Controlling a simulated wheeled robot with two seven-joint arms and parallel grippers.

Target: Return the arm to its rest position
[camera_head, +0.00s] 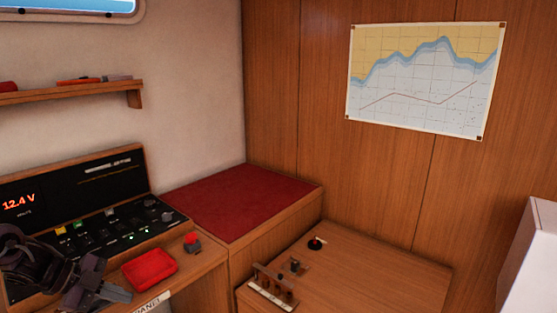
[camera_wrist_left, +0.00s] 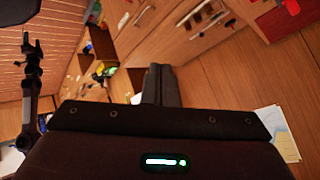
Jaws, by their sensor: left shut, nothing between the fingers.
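My left gripper (camera_head: 122,295) is dark and sits at the lower left of the head view, in front of the switch panel. It is shut and empty. Its arm comes in from the left edge. In the left wrist view its two fingers (camera_wrist_left: 162,84) lie together, with nothing between them. My right gripper cannot be made out in either view.
A red tray (camera_head: 150,268) is just right of the gripper, with a red-topped knob (camera_head: 192,242) beyond it. The switch panel (camera_head: 105,222) stands behind the arm. A red cushion (camera_head: 240,203) and a wooden top with fittings (camera_head: 350,270) lie to the right.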

